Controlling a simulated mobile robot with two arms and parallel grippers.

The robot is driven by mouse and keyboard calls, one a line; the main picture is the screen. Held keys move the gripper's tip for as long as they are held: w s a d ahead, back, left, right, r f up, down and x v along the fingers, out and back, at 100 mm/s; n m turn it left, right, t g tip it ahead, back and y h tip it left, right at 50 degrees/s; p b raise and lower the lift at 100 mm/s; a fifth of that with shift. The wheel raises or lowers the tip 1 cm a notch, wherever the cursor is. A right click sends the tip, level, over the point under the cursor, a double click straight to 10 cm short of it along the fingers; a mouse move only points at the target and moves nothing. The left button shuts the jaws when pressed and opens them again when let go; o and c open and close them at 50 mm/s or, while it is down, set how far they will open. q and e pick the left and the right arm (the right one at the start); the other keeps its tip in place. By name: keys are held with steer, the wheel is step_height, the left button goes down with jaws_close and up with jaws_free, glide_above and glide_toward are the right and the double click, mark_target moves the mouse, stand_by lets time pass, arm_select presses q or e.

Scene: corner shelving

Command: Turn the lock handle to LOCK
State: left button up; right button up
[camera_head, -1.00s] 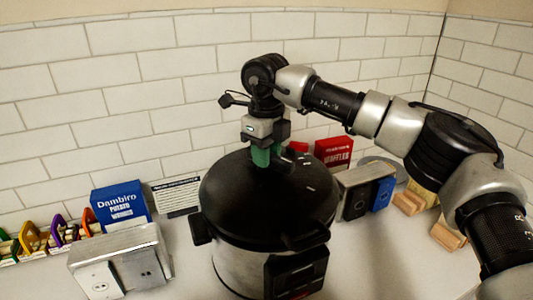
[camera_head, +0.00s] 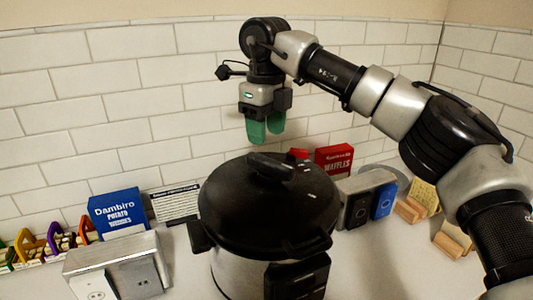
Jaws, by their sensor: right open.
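A large pressure cooker with a black lid (camera_head: 265,215) and a metal body stands on the counter in the middle. On top of the lid is a black lock handle (camera_head: 272,168), lying at a slant, with small white marks on the lid to its right. A small red part (camera_head: 298,154) shows at the lid's back edge. My right gripper (camera_head: 266,131) points down above the handle, with green fingers apart and nothing between them. It is clear of the handle. My left gripper is not in view.
A blue Dambiro box (camera_head: 118,210) and a grey outlet box (camera_head: 118,268) stand to the left. A red waffles box (camera_head: 334,160), another outlet box (camera_head: 366,198) and wooden blocks (camera_head: 412,208) are to the right. A tiled wall (camera_head: 130,100) closes the back.

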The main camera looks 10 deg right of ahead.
mark_target(267, 158)
step_height(267, 158, up, 4)
steer(key=shift+f, duration=0.1)
